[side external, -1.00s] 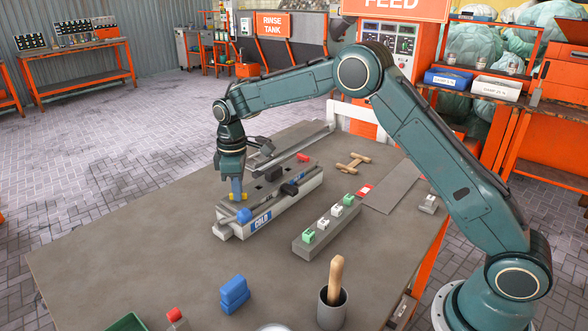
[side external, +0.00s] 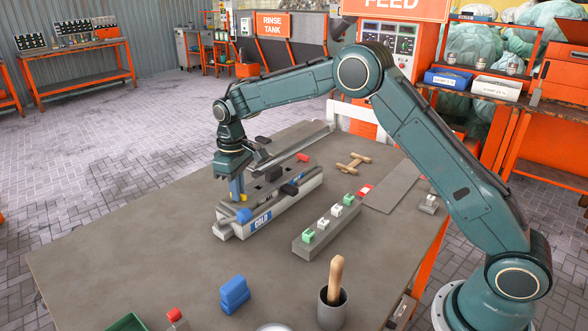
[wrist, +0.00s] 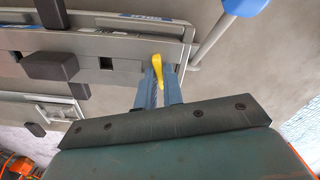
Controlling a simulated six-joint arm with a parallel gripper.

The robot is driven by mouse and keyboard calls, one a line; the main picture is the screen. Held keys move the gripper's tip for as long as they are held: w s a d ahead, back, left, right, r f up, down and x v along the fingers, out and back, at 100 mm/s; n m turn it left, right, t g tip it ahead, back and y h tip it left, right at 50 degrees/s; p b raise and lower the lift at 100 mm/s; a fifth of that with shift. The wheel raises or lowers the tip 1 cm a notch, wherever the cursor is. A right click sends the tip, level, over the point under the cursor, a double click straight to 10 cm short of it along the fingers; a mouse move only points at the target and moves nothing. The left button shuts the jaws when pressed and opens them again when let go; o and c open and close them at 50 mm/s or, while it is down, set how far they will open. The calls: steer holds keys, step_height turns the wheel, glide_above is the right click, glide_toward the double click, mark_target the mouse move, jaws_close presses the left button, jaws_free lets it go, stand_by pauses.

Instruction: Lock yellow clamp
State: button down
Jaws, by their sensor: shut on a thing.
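The yellow clamp (wrist: 157,70) is a small yellow lever at the end of a long grey mould. In the wrist view it sits between the two blue fingertips of my gripper (wrist: 160,88). In the side view my gripper (side external: 237,188) points down over the near left end of the mould (side external: 285,203), shut on the clamp, which is mostly hidden by the fingers. A blue ball knob on a rod (side external: 244,215) is just below the fingers in that view and shows at the top right of the wrist view (wrist: 245,6).
A dark handle (side external: 289,189) sticks out from the mould's side. A grey block with green and white switches (side external: 325,229) lies to the right. Blue blocks (side external: 234,292) and a pot with a wooden-handled tool (side external: 332,305) stand in front. The table left of the mould is clear.

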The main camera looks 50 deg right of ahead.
steer(key=shift+m, duration=2.1)
steer(key=c, duration=1.4)
jaws_free()
steer(key=shift+o, duration=0.2)
steer(key=shift+r, duration=0.1)
steer(key=shift+r, duration=3.4)
steer(key=shift+r, duration=0.1)
